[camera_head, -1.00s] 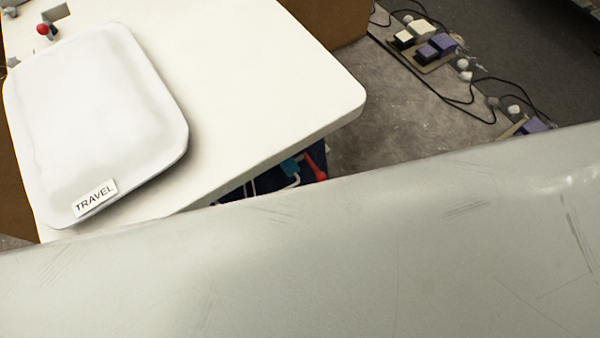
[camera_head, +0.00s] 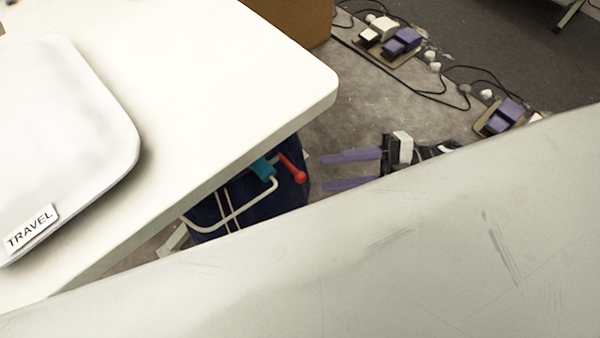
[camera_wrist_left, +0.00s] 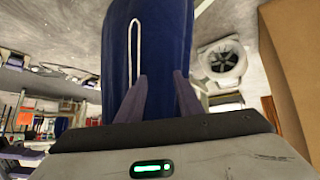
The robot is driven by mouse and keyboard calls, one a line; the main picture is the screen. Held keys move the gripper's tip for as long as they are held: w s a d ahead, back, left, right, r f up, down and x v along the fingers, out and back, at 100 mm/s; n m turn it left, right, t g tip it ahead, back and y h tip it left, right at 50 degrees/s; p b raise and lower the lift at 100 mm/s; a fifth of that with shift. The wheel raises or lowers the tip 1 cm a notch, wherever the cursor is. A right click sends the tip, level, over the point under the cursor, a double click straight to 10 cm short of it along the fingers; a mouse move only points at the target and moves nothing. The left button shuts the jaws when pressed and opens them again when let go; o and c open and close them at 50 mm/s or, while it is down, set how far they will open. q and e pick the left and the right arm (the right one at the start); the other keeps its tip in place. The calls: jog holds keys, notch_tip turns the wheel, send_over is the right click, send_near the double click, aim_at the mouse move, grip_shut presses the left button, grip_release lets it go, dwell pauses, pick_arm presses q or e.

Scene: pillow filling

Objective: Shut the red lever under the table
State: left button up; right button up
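The red lever (camera_head: 294,168) shows just beyond the table's edge, below the tabletop. It sits beside a teal fitting and a bent white tube (camera_head: 240,214), in front of a dark blue body (camera_head: 288,194). My right gripper (camera_head: 322,173) is open and empty, its two purple fingers pointing left towards the lever with a small gap. My left gripper (camera_wrist_left: 160,76) shows only in the left wrist view. Its purple fingers are apart, in front of a blue rounded body (camera_wrist_left: 172,40) with a white loop; contact cannot be told.
The white table (camera_head: 240,75) bears a white pillow (camera_head: 70,120) labelled TRAVEL. A large pale surface (camera_head: 400,260) hides the lower part of the head view. Purple and white pedals (camera_head: 403,42) with black cables lie on the floor behind. A brown panel (camera_wrist_left: 293,70) stands at the right in the wrist view.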

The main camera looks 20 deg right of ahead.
aim_at(300, 177)
jog(key=p+x, duration=0.1)
jog(key=x, duration=0.6)
jog(key=shift+a, duration=0.15)
grip_shut()
jog(key=shift+f, duration=0.1)
